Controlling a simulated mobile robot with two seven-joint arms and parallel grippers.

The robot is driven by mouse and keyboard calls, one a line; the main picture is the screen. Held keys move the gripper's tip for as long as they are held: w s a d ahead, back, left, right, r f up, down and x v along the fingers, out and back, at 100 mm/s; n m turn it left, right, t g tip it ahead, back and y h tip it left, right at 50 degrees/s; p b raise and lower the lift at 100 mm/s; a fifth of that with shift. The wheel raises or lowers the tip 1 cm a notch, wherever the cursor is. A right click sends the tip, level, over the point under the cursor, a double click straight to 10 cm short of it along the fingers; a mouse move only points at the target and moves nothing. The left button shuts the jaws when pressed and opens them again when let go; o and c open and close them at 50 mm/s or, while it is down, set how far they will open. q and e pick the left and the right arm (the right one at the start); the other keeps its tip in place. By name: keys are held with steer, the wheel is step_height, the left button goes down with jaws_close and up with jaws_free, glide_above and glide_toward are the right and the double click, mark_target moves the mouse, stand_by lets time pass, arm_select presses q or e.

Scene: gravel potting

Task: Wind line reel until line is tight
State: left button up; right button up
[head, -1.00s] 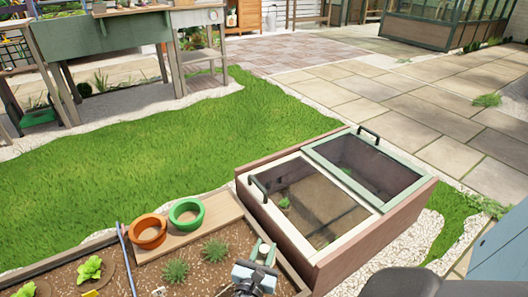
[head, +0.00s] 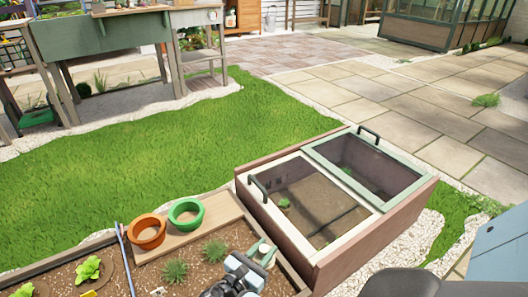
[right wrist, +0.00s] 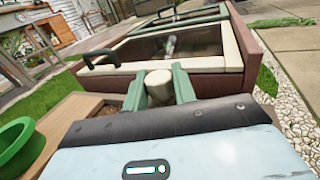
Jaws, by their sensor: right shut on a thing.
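My right gripper (right wrist: 160,92) has its two green fingers on either side of a cream, round-ended knob (right wrist: 158,84) and is shut on it. I take the knob to be the reel's handle. In the head view my right gripper (head: 256,256) is at the bottom edge of the planting bed, near the cold frame, with small green and cream parts at its tip. The reel's body is largely hidden by my gripper. No line can be made out, so I cannot tell whether it is slack or tight. My left gripper is not in view.
The cold frame (head: 322,252) with glazed lids and dark handles stands just right of the gripper. An orange pot (head: 147,243) and a green pot (head: 186,224) are on the bed's wooden ledge. A thin blue-grey rod (head: 124,258) crosses the bed near several plants. Open grass lies beyond.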

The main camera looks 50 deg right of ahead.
steer(key=shift+d, duration=0.1)
steer(key=o, duration=0.9)
steer(key=shift+o, duration=0.3)
steer(key=shift+t, duration=0.3)
